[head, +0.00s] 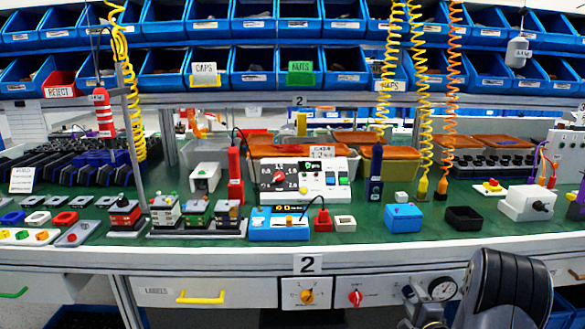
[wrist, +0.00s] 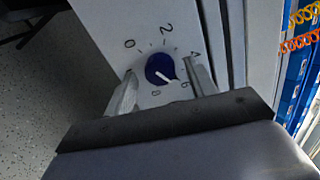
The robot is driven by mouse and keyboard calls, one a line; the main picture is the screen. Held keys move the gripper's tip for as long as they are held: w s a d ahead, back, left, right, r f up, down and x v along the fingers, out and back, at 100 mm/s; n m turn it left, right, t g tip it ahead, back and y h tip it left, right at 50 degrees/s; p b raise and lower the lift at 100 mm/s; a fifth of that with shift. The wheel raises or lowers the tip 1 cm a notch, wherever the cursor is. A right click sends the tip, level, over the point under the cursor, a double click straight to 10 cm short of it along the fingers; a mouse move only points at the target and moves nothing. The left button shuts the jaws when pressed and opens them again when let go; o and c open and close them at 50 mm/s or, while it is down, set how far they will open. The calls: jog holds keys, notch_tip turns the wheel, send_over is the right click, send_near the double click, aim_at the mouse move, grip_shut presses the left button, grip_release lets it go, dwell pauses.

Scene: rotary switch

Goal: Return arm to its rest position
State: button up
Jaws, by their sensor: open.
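In the wrist view, a round blue knob (wrist: 158,67) with a white pointer line sits on a pale panel (wrist: 110,25). Numbers 0, 2, 4, 6 and 8 ring the knob, and the pointer aims at about 6. My gripper (wrist: 161,76) is open, with one finger on each side of the knob. A gap shows between the knob and each finger. In the head view my dark arm covers the lower right of the bench front. The blue knob cannot be made out clearly there.
In the head view, a round gauge (head: 443,289) and a red knob (head: 355,298) are on the bench front, left of my arm. The green bench top (head: 375,231) carries several devices. Coiled cables (head: 455,90) hang above it. Grey floor (wrist: 50,85) lies left of the panel in the wrist view.

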jog(key=n+b, duration=0.1)
jog(key=n, duration=0.3)
jog(key=shift+n+b, duration=0.3)
jog(key=shift+b, duration=0.1)
jog(key=n+b, duration=0.1)
jog(key=n, duration=0.3)
jog(key=shift+a+h, duration=0.1)
jog(key=shift+h, duration=0.2)
jog(key=n+b, duration=0.1)
jog(key=n, duration=0.3)
jog(key=shift+n, duration=0.3)
jog(key=shift+n+t, duration=0.3)
jog(key=shift+n, duration=2.2)
